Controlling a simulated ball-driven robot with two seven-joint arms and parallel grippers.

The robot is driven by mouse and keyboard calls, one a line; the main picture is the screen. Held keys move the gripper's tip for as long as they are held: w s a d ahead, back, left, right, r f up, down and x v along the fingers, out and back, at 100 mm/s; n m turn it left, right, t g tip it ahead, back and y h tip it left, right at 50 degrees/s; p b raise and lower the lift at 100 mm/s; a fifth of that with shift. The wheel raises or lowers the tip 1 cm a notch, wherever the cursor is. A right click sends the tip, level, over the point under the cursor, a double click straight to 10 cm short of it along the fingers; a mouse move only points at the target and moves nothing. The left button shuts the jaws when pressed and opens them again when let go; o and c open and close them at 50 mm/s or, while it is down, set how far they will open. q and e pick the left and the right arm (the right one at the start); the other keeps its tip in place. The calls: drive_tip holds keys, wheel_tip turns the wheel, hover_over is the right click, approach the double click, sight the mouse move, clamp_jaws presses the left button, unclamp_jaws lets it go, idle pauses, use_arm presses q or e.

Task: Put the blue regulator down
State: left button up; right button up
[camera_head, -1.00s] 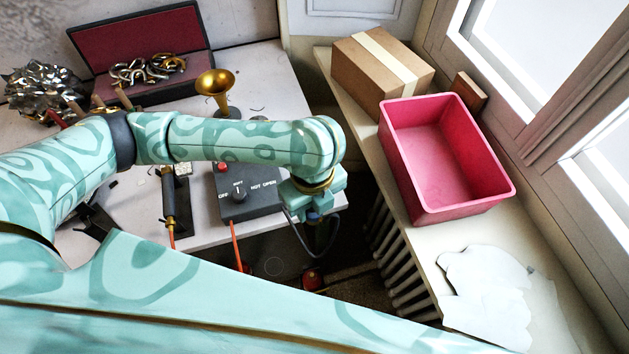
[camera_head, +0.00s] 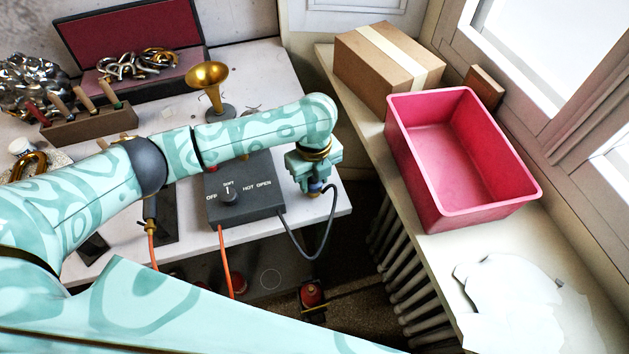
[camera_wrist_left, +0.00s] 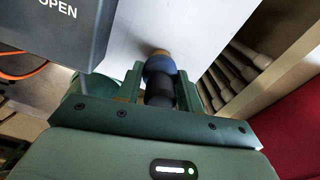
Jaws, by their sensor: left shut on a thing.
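The blue regulator (camera_head: 315,188) is a small blue and black cylinder with a brass-coloured tip. My left gripper (camera_head: 314,178) is shut on it over the right front corner of the white bench (camera_head: 325,207), just right of the grey control box (camera_head: 240,195). In the left wrist view the regulator (camera_wrist_left: 159,68) sits between the two green fingers (camera_wrist_left: 158,88), its brass tip toward the white bench top. I cannot tell whether it touches the bench. The finger bodies hide part of it. My right gripper is not in view.
A dark hose (camera_head: 318,250) loops down beside the bench's front edge. A pink bin (camera_head: 465,215) and a cardboard box (camera_head: 375,70) stand on the right ledge. A brass horn bell (camera_head: 207,76) stands behind my forearm. The floor gap lies right of the bench.

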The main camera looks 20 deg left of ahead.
use_arm(q)
drive_tip(key=shift+f, duration=0.2)
drive_tip(key=o, duration=1.2)
drive_tip(key=shift+f, duration=0.15)
wheel_tip(320, 180, up, 12)
drive_tip(key=p, duration=0.5)
